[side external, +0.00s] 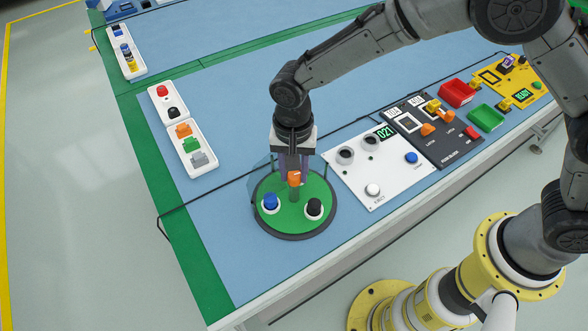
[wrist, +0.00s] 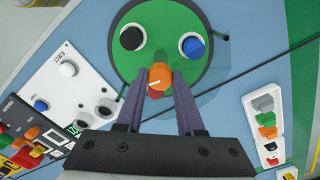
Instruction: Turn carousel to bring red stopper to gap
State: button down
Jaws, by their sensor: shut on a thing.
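The carousel is a green disc (side external: 285,222) with a dark rim on the table's near part; it also shows in the wrist view (wrist: 152,15). A blue stopper (side external: 270,202) stands at its left and a black stopper (side external: 314,208) at its right. In the wrist view the black stopper (wrist: 131,38) is left and the blue stopper (wrist: 191,47) right. My gripper (wrist: 160,78) points down over the disc, shut on an orange knob (side external: 294,178) near its middle. A reddish patch (wrist: 155,94) shows between the fingers; I cannot tell whether it is the red stopper.
A clear guard (side external: 260,170) stands behind the disc. A white panel (side external: 375,175) with buttons lies to its right, then a black panel (side external: 440,145) and red and green bins. White trays (side external: 193,160) with small parts lie at the back left. Blue table left of the disc is clear.

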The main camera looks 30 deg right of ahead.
jog(key=shift+w+r+m, duration=0.1)
jog(key=shift+m, duration=1.25)
jog(key=shift+w+r+m, duration=0.1)
jog(key=shift+m, duration=1.25)
jog(key=shift+s+m, duration=0.1)
jog(key=shift+m, duration=7.3)
jog(key=c, duration=0.5)
grip_release()
jog(key=shift+f, duration=0.15)
notch_tip(320, 180, up, 14)
jog(key=shift+d+f, duration=0.1)
